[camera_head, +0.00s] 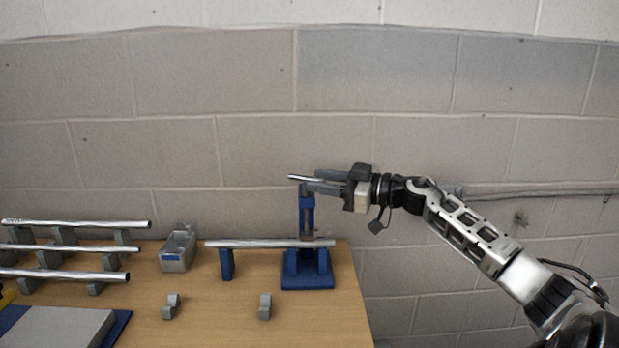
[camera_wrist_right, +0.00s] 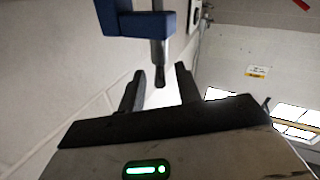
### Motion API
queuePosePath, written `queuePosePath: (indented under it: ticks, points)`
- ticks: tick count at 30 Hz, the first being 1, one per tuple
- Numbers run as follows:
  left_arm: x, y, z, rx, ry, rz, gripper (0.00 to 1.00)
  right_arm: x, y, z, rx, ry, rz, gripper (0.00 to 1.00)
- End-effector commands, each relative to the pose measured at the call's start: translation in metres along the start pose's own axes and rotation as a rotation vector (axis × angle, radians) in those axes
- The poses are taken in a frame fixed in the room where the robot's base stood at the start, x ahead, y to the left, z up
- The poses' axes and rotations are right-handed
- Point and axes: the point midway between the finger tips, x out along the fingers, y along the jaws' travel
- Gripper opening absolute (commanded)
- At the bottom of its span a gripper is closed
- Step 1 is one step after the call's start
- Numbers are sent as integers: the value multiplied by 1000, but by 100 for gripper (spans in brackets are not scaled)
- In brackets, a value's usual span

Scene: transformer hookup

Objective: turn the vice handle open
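The blue vice (camera_head: 307,281) stands upright at the right end of the wooden table, with a long metal pipe (camera_head: 262,243) lying through it. Its silver handle bar (camera_head: 300,178) sits at the top of the vice frame. My right gripper (camera_head: 318,181) reaches in from the right at the handle's height. In the right wrist view its two dark fingers (camera_wrist_right: 160,80) are apart. A silver rod (camera_wrist_right: 158,62) below the blue frame (camera_wrist_right: 140,22) ends between the fingertips, with gaps showing on both sides. My left gripper is out of view.
A blue support (camera_head: 226,265) holds the pipe's left part. Several pipes on grey rests (camera_head: 66,262) lie at the left. A small grey bin (camera_head: 178,250) stands behind two grey clips (camera_head: 171,306) (camera_head: 265,306). A brick wall (camera_head: 420,150) is behind.

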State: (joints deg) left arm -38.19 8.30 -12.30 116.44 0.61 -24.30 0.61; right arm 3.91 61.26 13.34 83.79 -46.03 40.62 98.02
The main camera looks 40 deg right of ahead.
Motion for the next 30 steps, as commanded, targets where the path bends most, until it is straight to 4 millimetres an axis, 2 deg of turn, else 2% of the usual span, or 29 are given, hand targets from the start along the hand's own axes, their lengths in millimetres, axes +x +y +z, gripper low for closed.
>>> queuePosePath:
  ticks: [3,9,20,21,24,30]
  points:
    - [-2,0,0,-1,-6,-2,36,15,1,-3,1,5,1,33]
    - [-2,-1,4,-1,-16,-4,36,29,0,-1,0,2,1,33]
    - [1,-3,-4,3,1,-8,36,32,0,0,0,0,0,33]
    - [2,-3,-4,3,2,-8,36,32,0,0,0,0,0,22]
    - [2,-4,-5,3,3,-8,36,32,0,0,0,0,1,0]
    - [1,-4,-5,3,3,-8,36,32,2,0,-2,0,4,0]
